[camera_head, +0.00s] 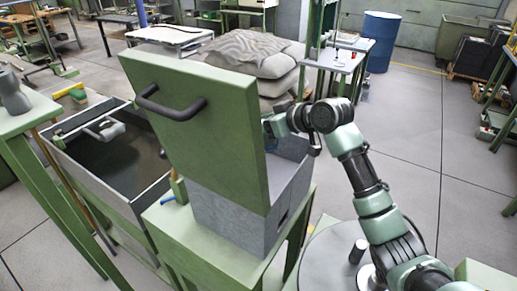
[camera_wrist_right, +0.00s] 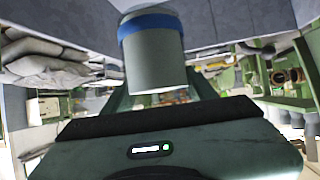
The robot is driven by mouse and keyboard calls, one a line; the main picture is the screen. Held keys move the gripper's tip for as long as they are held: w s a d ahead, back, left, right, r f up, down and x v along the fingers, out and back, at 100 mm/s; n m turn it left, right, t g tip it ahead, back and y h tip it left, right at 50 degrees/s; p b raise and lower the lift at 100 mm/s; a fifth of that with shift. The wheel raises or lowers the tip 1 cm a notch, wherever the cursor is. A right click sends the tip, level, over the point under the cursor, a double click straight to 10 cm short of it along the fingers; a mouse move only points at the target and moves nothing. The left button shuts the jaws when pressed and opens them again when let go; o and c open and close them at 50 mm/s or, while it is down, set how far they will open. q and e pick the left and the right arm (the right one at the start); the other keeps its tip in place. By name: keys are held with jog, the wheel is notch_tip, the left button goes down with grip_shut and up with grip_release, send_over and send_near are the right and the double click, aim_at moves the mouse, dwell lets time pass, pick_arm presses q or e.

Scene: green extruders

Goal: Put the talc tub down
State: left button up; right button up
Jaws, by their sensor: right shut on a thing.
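The talc tub (camera_wrist_right: 152,58) is a grey-green cylinder with a blue band. In the right wrist view it stands between the fingers of my right gripper (camera_wrist_right: 160,92), which is shut on it. In the head view my right gripper (camera_head: 277,124) reaches in behind the raised green lid, at the open grey box (camera_head: 238,213). Only a small bluish part of the tub shows there beside the lid. The lid hides much of the box's inside, and I cannot tell whether the tub touches anything below. My left gripper is not in view.
The upright green lid (camera_head: 200,120) with a dark handle stands close left of my right gripper. The box rests on a green table (camera_head: 190,235). A dark sink basin (camera_head: 110,160) is to the left. Stacked grey sacks (camera_head: 250,52) lie behind. A blue barrel (camera_head: 380,40) stands farther back.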

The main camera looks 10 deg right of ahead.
aim_at(260, 150)
notch_tip(260, 150, down, 9)
jog(key=shift+r+p, duration=0.1)
jog(key=shift+p, duration=0.6)
jog(key=shift+f, duration=0.25)
jog(key=o, duration=1.6)
